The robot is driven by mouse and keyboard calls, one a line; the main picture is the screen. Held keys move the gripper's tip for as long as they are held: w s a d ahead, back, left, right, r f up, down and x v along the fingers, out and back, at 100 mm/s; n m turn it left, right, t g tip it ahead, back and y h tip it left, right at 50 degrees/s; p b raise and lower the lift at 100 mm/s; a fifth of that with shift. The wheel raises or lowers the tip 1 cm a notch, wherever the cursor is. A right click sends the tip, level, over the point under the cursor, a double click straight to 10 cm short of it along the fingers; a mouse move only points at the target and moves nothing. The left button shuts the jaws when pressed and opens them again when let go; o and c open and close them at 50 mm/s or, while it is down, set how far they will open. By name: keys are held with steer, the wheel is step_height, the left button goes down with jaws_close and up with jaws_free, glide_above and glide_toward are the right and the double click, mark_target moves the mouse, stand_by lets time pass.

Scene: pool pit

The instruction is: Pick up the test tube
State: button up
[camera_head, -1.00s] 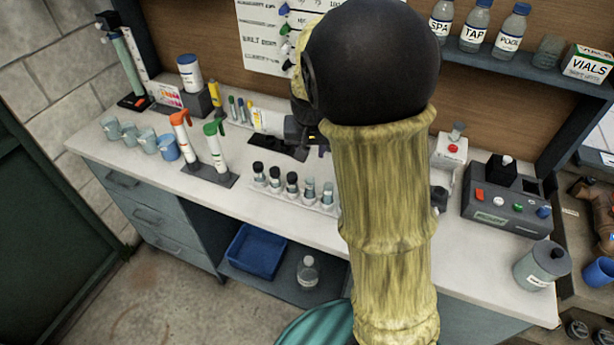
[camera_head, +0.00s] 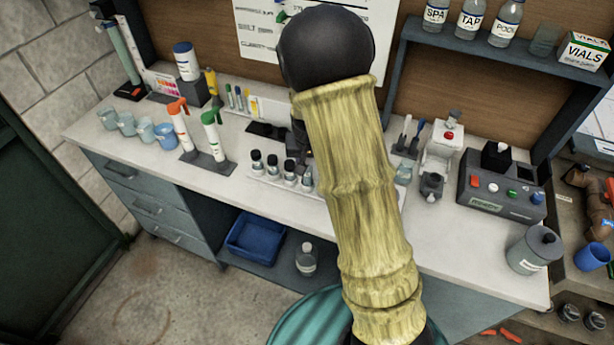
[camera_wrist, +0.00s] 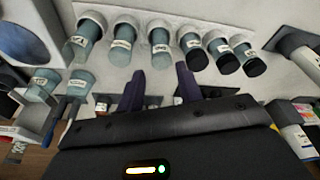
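Several labelled test tubes stand in a row in a white rack (camera_head: 262,183) on the bench, in the head view. Those visible at the left, such as one tube (camera_head: 272,166), have dark caps; my arm hides the right end. In the wrist view the row crosses the top: capped tubes (camera_wrist: 219,55) at the right, clear uncapped-looking ones at the left. My gripper (camera_wrist: 160,69) has two dark fingers, apart and with nothing between them. Their tips point at the row, just short of a middle tube (camera_wrist: 160,38). In the head view my arm hides most of the gripper.
Green- and orange-topped white tubes (camera_head: 213,135) stand left of the rack, with blue cups (camera_head: 145,129) beyond. A white device (camera_head: 441,148) and grey control box (camera_head: 500,187) stand to the right. A shelf (camera_head: 480,55) overhangs the back. The front bench strip is clear.

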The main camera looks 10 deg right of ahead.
mark_target(307, 177)
steer(key=shift+w+f, duration=0.2)
steer(key=shift+f, duration=0.5)
steer(key=shift+f, duration=0.1)
steer(key=shift+p+x, duration=0.9)
steer(key=shift+x, duration=1.6)
steer(key=shift+s+a, duration=0.1)
steer(key=shift+c, duration=0.5)
steer(key=c, duration=0.6)
